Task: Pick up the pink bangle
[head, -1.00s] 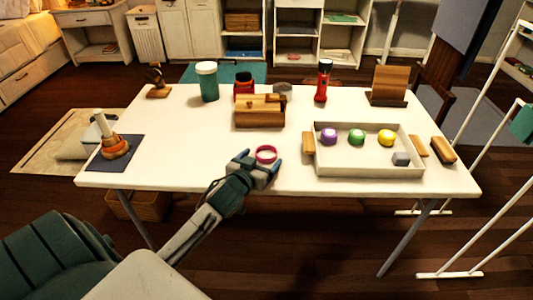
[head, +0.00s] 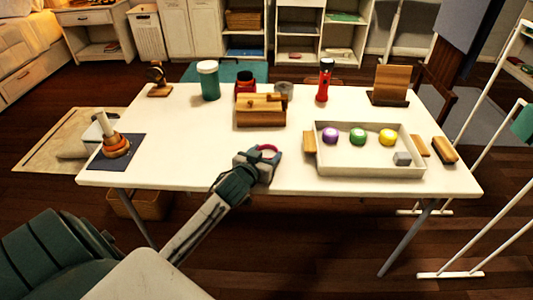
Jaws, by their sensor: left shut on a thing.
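The pink bangle (head: 266,148) is at the front middle of the white table, left of the tray. My left gripper (head: 265,156) reaches in from the lower left and is shut on the bangle. The bangle's front part is hidden by the fingers, and its far rim shows between them. I cannot tell whether it touches the table top. My right gripper is not in view.
A white tray (head: 370,171) with several coloured round things stands to the right. A wooden box (head: 261,118) is behind the gripper. A peg with rings (head: 116,145) stands at the left on a dark mat (head: 130,159). The table's left middle is clear.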

